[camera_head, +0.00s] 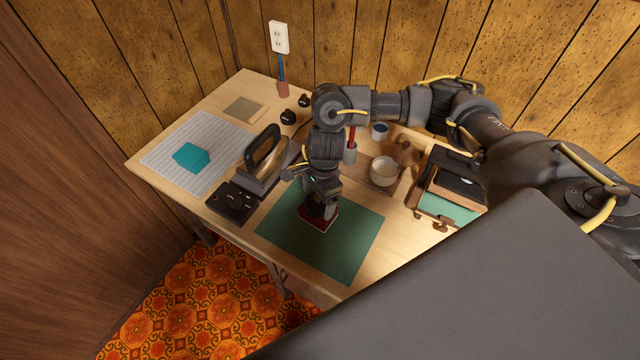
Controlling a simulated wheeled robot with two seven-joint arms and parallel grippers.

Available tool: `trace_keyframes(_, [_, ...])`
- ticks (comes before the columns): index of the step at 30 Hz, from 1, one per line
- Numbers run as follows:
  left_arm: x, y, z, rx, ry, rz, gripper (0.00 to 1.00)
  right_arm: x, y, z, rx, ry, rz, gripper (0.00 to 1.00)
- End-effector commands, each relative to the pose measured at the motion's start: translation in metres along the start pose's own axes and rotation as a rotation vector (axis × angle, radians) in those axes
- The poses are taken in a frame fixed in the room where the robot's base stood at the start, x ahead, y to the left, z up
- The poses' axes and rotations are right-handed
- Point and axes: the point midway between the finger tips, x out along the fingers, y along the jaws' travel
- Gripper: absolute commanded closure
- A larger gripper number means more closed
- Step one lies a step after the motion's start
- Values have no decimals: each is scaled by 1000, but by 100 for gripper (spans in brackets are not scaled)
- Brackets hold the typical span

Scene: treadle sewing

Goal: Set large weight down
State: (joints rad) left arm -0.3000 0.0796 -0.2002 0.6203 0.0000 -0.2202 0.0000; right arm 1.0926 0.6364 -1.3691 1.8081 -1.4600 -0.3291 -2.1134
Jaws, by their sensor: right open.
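My right gripper (318,196) points down over the green mat (345,242) at the front of the table. Its jaws are open, close above or around a dark object (315,212), likely the large weight. The gripper hides much of this object, and I cannot tell whether the fingers touch it. The dark object stands on a flat red piece (318,223) lying on the mat. My left gripper is not in view.
Two small black weights (288,117) sit behind.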

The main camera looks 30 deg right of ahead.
Motion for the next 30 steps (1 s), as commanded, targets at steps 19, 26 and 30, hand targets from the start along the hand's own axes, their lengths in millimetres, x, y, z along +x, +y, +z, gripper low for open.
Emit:
trace_keyframes(19, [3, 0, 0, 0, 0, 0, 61, -111, -1, 0, -1, 1, -5, 16])
trace_keyframes(26, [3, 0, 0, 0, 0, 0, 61, -118, 0, 0, 0, 0, -2, 16])
trace_keyframes(30, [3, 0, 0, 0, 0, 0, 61, -118, 0, 0, 0, 0, -2, 16])
